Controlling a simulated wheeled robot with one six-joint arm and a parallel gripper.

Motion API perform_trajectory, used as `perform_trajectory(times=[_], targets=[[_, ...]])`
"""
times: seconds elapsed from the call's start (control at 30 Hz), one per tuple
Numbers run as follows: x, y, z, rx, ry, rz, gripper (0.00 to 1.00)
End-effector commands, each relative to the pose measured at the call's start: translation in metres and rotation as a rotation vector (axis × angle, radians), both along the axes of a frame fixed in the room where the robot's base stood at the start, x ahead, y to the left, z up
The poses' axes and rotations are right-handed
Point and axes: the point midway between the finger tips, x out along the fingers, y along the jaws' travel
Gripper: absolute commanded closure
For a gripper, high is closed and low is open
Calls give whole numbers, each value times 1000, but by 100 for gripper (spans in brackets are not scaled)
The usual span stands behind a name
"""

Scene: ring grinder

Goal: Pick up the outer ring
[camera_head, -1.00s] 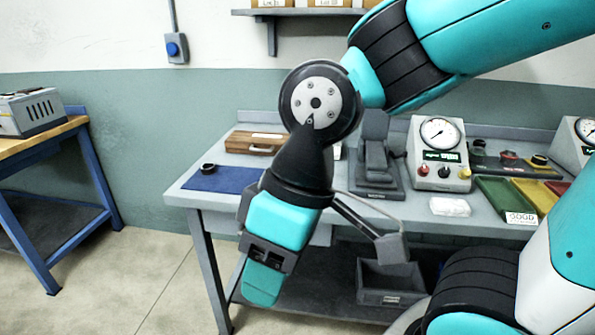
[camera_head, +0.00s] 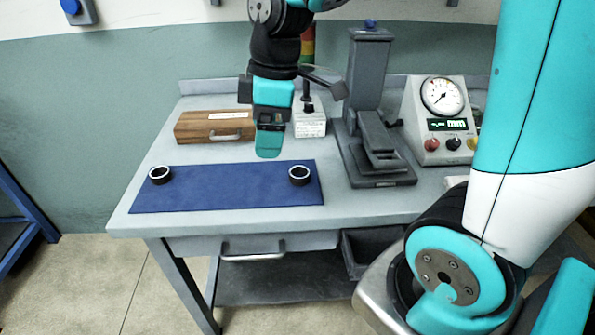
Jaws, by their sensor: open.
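Two small dark rings with bright rims lie on the blue mat (camera_head: 228,187) on the grey workbench. One ring (camera_head: 160,175) is near the mat's left end and the other ring (camera_head: 299,175) is near its right end. I cannot tell from this view which is the outer ring. My gripper (camera_head: 268,152) points down above the back edge of the mat, between the rings and closer to the right one. It is open and holds nothing. It touches neither ring.
A wooden case (camera_head: 214,127) stands behind the mat. A white labelled block (camera_head: 310,122) is behind my gripper. A grey stand (camera_head: 375,150) and a gauge box (camera_head: 440,122) fill the bench to the right. The middle of the mat is clear.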

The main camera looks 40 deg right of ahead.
Motion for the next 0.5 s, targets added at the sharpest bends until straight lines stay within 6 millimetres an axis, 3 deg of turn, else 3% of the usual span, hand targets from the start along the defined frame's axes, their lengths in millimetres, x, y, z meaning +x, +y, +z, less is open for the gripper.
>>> perform_trajectory(times=[0.03, 0.1, 0.2, 0.33, 0.5], targets=[[20, -26, -4, -35, -2, 50, 15], [42, -58, -10, -81, -2, 148, 15], [62, -98, -19, -128, 8, 264, 15], [75, -130, -26, -160, 23, 367, 15], [79, -141, -42, -169, 33, 415, 15]])
